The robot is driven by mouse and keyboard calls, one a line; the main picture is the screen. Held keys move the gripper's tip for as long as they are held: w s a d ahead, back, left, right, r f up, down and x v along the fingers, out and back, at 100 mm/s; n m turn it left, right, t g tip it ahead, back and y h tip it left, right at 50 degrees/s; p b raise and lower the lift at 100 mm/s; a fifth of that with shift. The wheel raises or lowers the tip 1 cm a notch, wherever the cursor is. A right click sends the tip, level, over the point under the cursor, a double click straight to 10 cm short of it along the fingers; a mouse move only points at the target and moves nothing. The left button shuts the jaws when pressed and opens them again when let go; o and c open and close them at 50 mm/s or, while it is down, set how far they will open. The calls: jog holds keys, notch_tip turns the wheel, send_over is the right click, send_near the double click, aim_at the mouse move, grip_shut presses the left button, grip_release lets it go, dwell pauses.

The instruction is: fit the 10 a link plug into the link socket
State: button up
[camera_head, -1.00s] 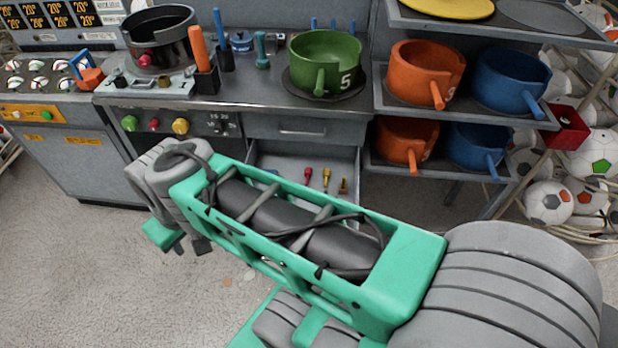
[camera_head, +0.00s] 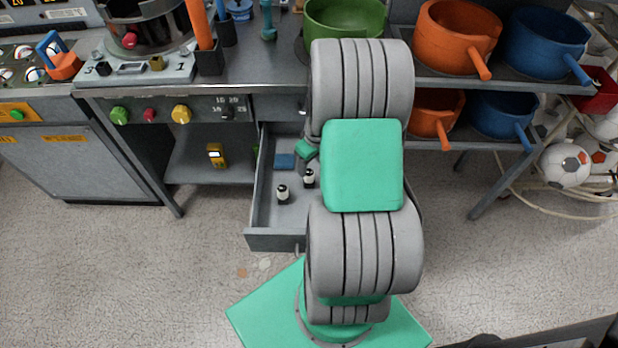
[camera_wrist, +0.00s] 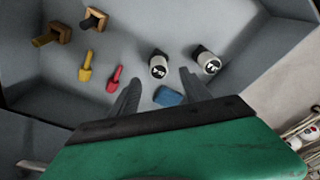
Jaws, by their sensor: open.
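In the wrist view my gripper (camera_wrist: 160,76) is open and empty above an open drawer. Two dark cylinders with pale marked caps lie ahead: the left cylinder (camera_wrist: 158,66) appears between the fingertips, the right cylinder (camera_wrist: 208,62) beyond the right finger. Their marks are too small to read surely, so I cannot tell which piece is the 10 A link plug. Both show in the head view, a near cylinder (camera_head: 283,194) and a far one (camera_head: 309,179). My arm hides part of the drawer there. I cannot identify the link socket surely.
The drawer (camera_head: 274,241) also holds a blue block (camera_wrist: 168,96), a red piece (camera_wrist: 114,78), a yellow piece (camera_wrist: 86,65) and two brown-and-black pieces (camera_wrist: 52,34). Its walls stand close around. The press base (camera_head: 128,68) is on the bench, with pots (camera_head: 455,35) at right.

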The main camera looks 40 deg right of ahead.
aim_at(309, 172)
jog(key=f, duration=0.3)
jog(key=w+f, duration=0.1)
jog(key=f, duration=0.3)
jog(key=shift+w+f, duration=0.15)
jog(key=shift+w, duration=0.05)
jog(key=shift+c, duration=0.4)
grip_shut()
